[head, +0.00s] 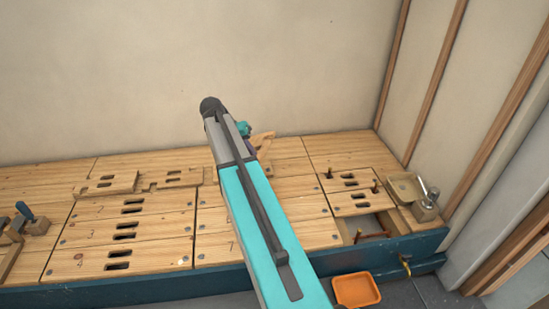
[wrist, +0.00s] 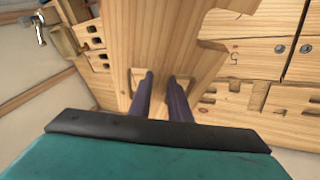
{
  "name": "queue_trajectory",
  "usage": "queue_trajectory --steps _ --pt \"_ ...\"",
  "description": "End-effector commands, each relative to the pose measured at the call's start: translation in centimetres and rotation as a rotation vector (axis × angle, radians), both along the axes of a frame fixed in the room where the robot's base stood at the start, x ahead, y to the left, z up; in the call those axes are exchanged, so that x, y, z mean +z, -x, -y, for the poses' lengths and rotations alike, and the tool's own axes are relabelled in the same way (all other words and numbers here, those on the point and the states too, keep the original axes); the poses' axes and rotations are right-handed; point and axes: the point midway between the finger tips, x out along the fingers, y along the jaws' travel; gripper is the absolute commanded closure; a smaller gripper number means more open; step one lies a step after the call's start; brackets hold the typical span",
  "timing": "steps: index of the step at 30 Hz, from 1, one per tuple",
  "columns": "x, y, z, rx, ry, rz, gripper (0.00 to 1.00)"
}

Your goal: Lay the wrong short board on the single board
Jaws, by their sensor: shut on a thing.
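My gripper (wrist: 161,78) is shut on a wooden board (wrist: 170,35), which fills the upper middle of the wrist view. In the head view a tilted end of this held board (head: 264,138) shows beyond my arm, above the bench top; the rest is hidden. My gripper is mostly hidden there too. Short slotted boards lie on the bench: one at the left (head: 122,183) and one beside it with a notched end (head: 180,177). I cannot tell which is the single board.
The long wooden bench (head: 155,225) has slotted panels with bolts. A blue-handled tool (head: 27,212) lies at the left. An orange tray (head: 356,290) sits below the front edge.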

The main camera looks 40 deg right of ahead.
Motion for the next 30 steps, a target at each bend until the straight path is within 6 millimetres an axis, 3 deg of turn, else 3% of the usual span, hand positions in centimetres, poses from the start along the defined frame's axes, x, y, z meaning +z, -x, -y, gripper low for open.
queue_trajectory --steps 1,6,15,30 --pt "0.7 -0.9 -1.8 0.042 0.002 0.003 1.00" --pt "2.5 -3.3 -7.0 0.171 0.005 0.003 1.00" --pt "5.6 -6.4 -16.7 0.399 0.014 0.003 1.00" --pt "10.5 -8.2 -32.3 0.757 0.034 0.004 1.00"
